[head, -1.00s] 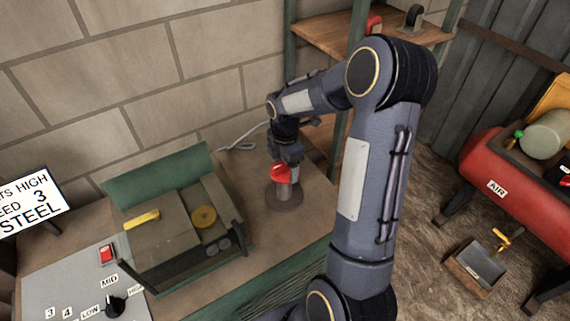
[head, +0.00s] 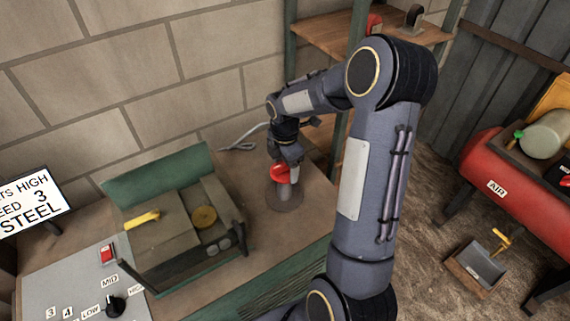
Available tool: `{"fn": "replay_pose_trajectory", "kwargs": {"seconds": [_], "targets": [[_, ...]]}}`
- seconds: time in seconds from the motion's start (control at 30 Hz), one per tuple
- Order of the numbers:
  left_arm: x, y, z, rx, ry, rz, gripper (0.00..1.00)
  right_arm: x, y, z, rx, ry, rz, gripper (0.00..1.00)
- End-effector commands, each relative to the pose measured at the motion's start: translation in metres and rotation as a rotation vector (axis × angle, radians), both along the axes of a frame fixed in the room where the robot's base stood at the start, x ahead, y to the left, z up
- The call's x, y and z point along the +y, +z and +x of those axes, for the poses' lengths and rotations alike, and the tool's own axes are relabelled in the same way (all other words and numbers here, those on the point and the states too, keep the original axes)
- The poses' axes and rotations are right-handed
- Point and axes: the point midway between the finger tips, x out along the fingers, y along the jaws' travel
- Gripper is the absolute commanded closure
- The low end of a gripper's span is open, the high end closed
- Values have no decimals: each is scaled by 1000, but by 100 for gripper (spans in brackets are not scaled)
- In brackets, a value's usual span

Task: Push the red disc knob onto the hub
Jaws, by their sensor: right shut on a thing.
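The red disc knob (head: 279,174) is at the jaws of my right gripper (head: 288,165), which is shut on it. The gripper points down from my right arm, over the workbench beside the green machine. Below the knob is a grey post (head: 285,192) on a round dark base (head: 285,203). I cannot tell whether the knob touches the post. Which part is the hub is not clear from this view. My left gripper is not in view.
The green machine (head: 160,180) with a yellow handle (head: 142,217) and brass disc (head: 204,217) stands left of the post. A control panel (head: 75,285) lies at lower left. A cinder-block wall (head: 170,90) is behind. A red air tank (head: 500,175) stands at right.

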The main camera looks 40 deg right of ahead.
Motion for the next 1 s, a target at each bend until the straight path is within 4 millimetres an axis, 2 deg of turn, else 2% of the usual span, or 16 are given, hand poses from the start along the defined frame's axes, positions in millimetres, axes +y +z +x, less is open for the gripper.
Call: {"fn": "replay_pose_trajectory", "kwargs": {"seconds": [1.0], "targets": [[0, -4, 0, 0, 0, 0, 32, 0, -6, 0, 0, 0, 0, 52]]}}
